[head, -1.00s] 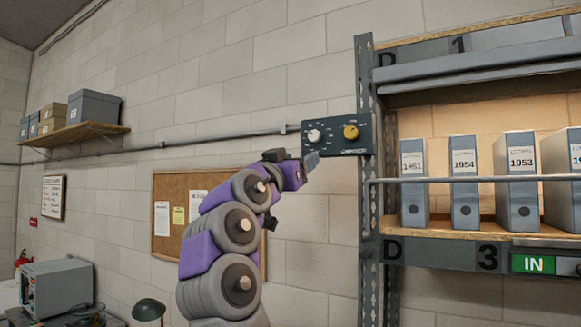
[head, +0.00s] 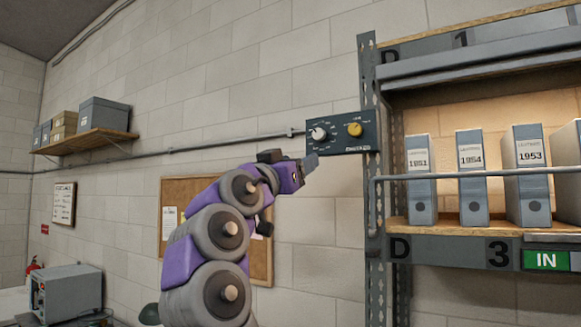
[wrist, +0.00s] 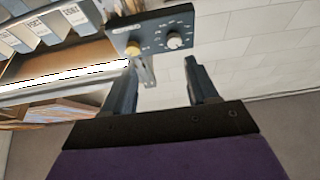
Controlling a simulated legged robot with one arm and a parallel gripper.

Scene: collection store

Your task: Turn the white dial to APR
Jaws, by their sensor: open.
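The white dial (head: 318,134) sits on the left of a dark control panel (head: 343,147) fixed beside the shelf upright. A yellow dial (head: 355,130) is to its right on the same panel. Small marks ring the white dial, too small to read. My gripper (head: 311,162) is just below and in front of the panel's lower left corner. In the wrist view my gripper (wrist: 160,82) is open and empty, its two fingers apart. The white dial (wrist: 173,40) shows there beyond the fingers, nearer the right finger, upside down. Neither finger appears to touch it.
A metal shelf rack (head: 370,200) with several grey binders (head: 472,180) stands right of the panel, with a rail (head: 480,174) across its front. A cork board (head: 262,255) hangs on the wall behind my arm. The wall left of the panel is mostly clear, with a thin conduit (head: 230,142).

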